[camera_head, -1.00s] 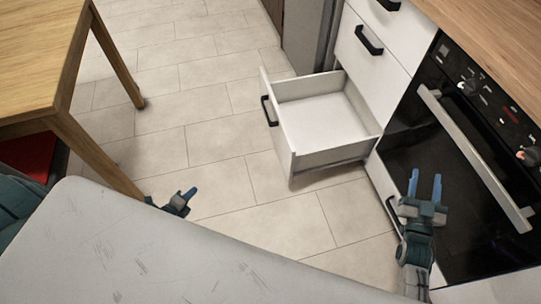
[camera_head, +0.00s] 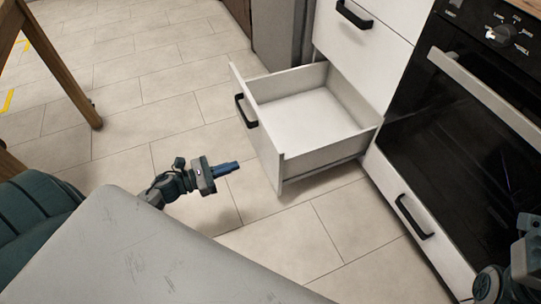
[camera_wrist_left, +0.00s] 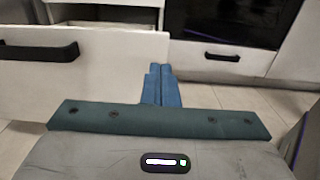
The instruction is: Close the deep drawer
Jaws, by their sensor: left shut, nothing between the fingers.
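The deep drawer (camera_head: 262,122) is a white drawer with a black bar handle (camera_head: 246,111), pulled well out of the white cabinet and empty inside. Its front also shows in the left wrist view (camera_wrist_left: 110,75), with the handle at the left. My left gripper (camera_head: 234,168) is shut and empty, in front of the drawer front and a little below and left of it in the head view. In the left wrist view its blue fingers lie together near the right end of the drawer front. My right gripper (camera_head: 528,238) is partly cut off at the right edge; its fingers are not clear.
A closed white drawer (camera_head: 365,30) sits above the open one. A black oven (camera_head: 455,130) stands to the right, over a low drawer with a black handle (camera_head: 412,217). A wooden table leg (camera_head: 70,75) is at the left. Tiled floor is clear between.

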